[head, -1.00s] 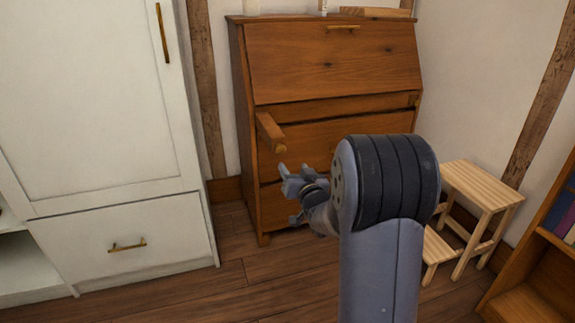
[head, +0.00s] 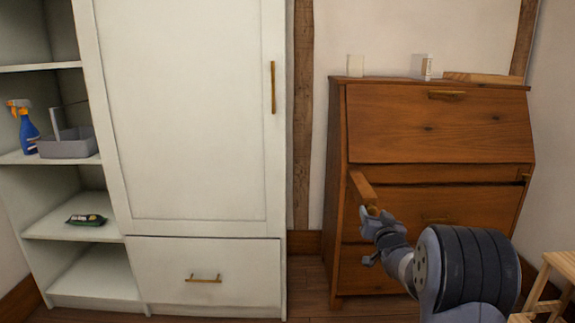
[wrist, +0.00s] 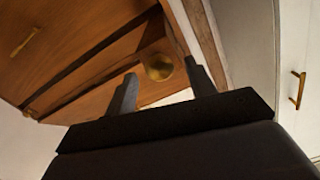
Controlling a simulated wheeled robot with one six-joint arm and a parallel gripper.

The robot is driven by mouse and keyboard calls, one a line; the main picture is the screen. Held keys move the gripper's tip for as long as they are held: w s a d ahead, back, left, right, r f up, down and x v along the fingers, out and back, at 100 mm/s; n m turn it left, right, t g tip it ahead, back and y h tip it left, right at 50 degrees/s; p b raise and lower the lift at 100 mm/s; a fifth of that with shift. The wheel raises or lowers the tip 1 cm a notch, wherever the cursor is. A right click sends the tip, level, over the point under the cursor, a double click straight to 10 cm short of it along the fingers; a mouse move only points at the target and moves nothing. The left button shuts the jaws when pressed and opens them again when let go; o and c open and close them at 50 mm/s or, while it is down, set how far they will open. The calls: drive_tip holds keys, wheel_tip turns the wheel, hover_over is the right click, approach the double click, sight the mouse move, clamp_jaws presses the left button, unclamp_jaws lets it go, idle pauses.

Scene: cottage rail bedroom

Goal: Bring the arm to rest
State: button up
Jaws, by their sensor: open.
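My gripper (head: 368,238) is open in front of the wooden bureau (head: 430,125), low on its left side. In the wrist view my two fingers (wrist: 160,92) stand apart, with a round brass knob (wrist: 158,67) showing between and beyond them. The knob is on the end of a wooden bar (head: 362,187) that sticks out of the bureau's left front. I cannot tell whether the fingers touch it. The bureau's slanted front panel is shut.
A white wardrobe (head: 185,120) with a drawer (head: 205,262) stands to the left. Its open shelves hold a blue spray bottle (head: 27,128), a grey caddy (head: 68,148) and a dark item (head: 87,220). A wooden step stool (head: 553,275) is at lower right.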

drive_tip(key=shift+w, duration=0.65)
drive_tip(key=shift+s, duration=0.15)
